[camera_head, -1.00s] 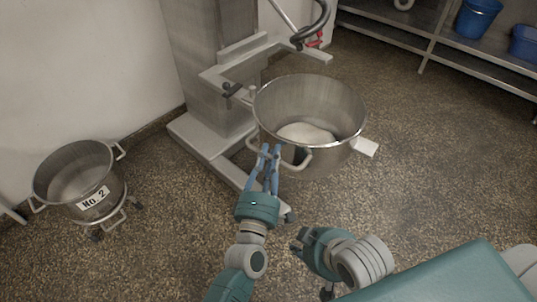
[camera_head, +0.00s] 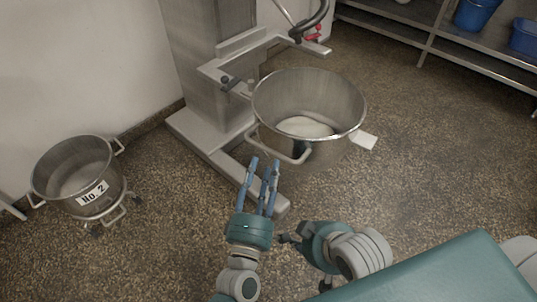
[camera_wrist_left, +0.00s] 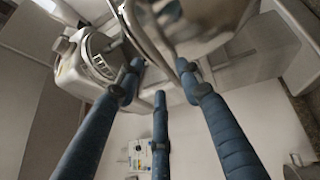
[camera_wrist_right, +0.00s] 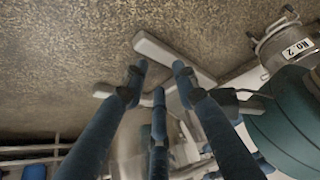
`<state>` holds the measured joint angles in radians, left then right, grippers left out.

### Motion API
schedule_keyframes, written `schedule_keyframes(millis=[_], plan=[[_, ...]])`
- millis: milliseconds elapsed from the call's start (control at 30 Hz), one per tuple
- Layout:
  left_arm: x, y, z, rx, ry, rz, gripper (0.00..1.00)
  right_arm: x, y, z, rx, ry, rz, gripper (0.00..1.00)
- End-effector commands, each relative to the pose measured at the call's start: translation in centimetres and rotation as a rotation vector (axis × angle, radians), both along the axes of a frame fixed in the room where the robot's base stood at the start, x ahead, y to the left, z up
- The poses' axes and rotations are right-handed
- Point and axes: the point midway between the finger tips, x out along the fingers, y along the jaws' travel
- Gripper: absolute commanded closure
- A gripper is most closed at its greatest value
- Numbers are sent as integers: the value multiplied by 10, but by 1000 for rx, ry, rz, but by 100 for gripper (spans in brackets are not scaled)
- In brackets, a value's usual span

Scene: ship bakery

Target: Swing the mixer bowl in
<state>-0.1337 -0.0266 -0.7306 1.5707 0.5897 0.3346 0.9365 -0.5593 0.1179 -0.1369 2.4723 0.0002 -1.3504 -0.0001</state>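The steel mixer bowl (camera_head: 310,95) holds a pale mass of dough (camera_head: 304,127). It hangs at the left arm of the mixer's fork-shaped carrier (camera_head: 240,72) and stands out in front, clear of the right arm's end (camera_head: 318,46). A loop handle (camera_head: 285,157) faces me, and a pale bracket (camera_head: 364,139) sticks out on the bowl's right. My left gripper (camera_head: 264,166) is open just below and left of the handle, with its fingers spread; contact cannot be told. The bowl's shiny wall (camera_wrist_left: 200,22) shows beyond its fingers. My right gripper (camera_head: 284,238) is open and empty, low over the floor.
The mixer column (camera_head: 205,75) stands behind on a base with long feet (camera_head: 215,150). A second bowl marked No. 2 (camera_head: 75,172) sits on a wheeled dolly at left. Shelves with blue buckets (camera_head: 476,15) are at upper right. The floor right of the bowl is clear.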

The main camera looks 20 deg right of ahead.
Motion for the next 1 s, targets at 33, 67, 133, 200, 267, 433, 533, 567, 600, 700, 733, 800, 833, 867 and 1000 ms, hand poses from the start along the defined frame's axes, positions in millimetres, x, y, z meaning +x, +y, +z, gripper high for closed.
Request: schedule_keyframes(millis=[33,67,133,200,267,433,533,567,600,700,733,800,833,867,1000], plan=[[-11,5,-3,2,2,-2,63,0,0,0,0,0,0,72],[-16,8,-4,2,2,-2,63,0,0,0,0,0,0,72],[-26,14,-6,1,1,-2,63,0,0,0,-1,0,-1,72],[-34,19,-8,2,2,-2,63,0,0,0,-1,0,-1,72],[-40,22,-9,0,2,-2,63,0,0,0,-1,0,-1,72],[-47,25,-9,-1,0,-2,63,0,0,0,-1,-1,0,72],[-47,26,-9,-1,0,-2,63,0,0,0,-1,-1,0,72],[-47,26,-9,-1,0,-2,63,0,0,0,-1,-1,0,72],[-47,25,-9,-1,0,-2,63,0,0,0,-1,-1,0,72],[-47,25,-9,-1,0,-2,63,0,0,0,-1,-1,0,80],[-47,25,-9,-1,0,-2,63,0,0,0,-1,-1,0,86],[-47,25,-9,-1,0,-2,63,0,0,0,-1,-1,0,100],[-47,25,-9,-1,0,-2,63,0,0,0,-1,-1,0,100],[-47,25,-9,-1,0,-2,63,0,0,0,-1,-1,0,100],[-46,25,-9,37,1,-11,63,7,-6,0,-23,-28,4,100]])
